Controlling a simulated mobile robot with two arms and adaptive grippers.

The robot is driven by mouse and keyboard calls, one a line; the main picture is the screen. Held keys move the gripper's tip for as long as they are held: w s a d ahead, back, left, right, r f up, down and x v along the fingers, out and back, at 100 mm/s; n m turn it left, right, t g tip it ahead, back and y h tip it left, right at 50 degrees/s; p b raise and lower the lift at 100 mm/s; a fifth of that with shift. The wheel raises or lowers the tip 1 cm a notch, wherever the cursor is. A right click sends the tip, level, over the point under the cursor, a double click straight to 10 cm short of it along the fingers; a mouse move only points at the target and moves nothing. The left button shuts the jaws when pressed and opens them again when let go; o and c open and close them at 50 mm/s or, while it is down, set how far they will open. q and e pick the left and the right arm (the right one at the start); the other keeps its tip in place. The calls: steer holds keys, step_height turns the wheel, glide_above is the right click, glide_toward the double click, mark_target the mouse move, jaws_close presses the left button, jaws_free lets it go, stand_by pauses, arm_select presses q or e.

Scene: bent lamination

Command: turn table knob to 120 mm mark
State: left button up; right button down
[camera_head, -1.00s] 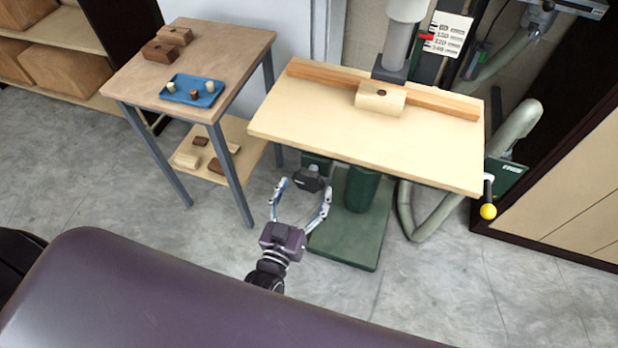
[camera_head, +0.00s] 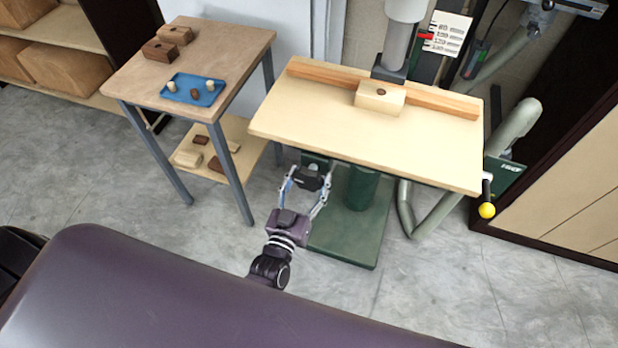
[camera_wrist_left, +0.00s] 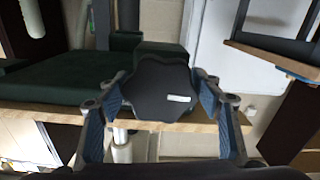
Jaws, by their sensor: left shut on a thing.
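The black table knob (camera_head: 308,178) sits under the front edge of the drill press table (camera_head: 290,125), left of the green column. It fills the middle of the left wrist view (camera_wrist_left: 163,87) as a black lobed knob with a small pale mark. My left gripper (camera_head: 307,184) is shut on the knob, one blue-padded finger on each side. The scale plate (camera_head: 448,33) stands behind the table at the upper right, with a red pointer (camera_head: 426,37) at its left edge. The pointer lies near the 120 line, but the small print is hard to read. My right gripper is out of view.
A side table (camera_head: 225,50) on the left holds a blue tray (camera_head: 193,89) and wooden blocks. A wooden block (camera_head: 380,97) sits against the fence on the drill press table. A yellow-ended crank (camera_head: 487,210) hangs at the table's right corner.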

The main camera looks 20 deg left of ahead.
arm_select(q)
steer(key=shift+n, duration=1.5)
steer(key=shift+c, duration=0.2)
steer(key=o, duration=1.2)
steer(key=shift+c, duration=0.2)
steer(key=s, duration=1.2)
steer(key=shift+a, duration=0.2)
